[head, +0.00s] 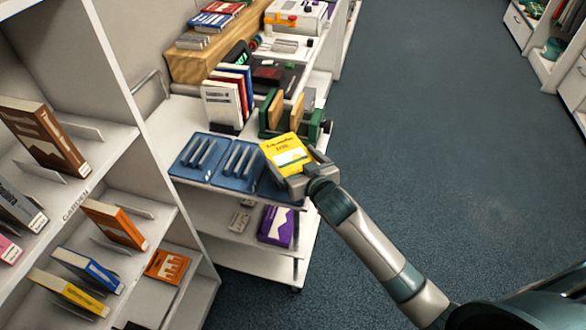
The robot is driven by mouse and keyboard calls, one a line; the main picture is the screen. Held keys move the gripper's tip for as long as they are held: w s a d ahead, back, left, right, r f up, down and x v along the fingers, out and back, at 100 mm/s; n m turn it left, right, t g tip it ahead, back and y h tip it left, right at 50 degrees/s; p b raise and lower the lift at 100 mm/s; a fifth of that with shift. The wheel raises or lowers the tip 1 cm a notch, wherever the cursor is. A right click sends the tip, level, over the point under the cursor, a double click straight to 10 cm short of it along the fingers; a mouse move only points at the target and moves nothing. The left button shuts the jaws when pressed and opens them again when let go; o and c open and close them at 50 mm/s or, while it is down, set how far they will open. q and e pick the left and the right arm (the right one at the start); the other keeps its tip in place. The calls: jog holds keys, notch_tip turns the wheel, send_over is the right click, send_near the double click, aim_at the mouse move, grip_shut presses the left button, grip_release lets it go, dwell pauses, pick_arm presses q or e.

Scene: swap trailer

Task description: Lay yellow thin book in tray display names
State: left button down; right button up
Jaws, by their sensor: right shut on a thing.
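My right gripper (302,182) is shut on the yellow thin book (283,152) and holds it tilted, cover showing, over the right end of the cart's top shelf. Blue ribbed trays lie in a row on that shelf: a left one (187,174), a middle one (222,178) and a right one (266,191). The book and gripper cover most of the right tray. I cannot tell whether the book touches it. No name labels are readable on the trays. My left gripper is not in view.
Upright books (222,103) and a green holder (266,122) stand behind the trays. A purple book (276,226) lies on the cart's lower shelf. A bookcase (150,176) with tilted books stands at left. The floor (430,130) at right is clear.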

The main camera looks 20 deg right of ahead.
jog(key=shift+f, duration=0.1)
jog(key=shift+f+p, duration=0.3)
jog(key=shift+f, duration=1.7)
jog(key=o, duration=0.9)
jog(key=shift+f, duration=0.1)
jog(key=b+v, duration=0.2)
jog(key=v, duration=0.8)
jog(key=shift+s+d, duration=0.1)
jog(key=shift+s, duration=0.15)
jog(key=shift+s+r, duration=0.45)
jog(key=shift+s, duration=0.25)
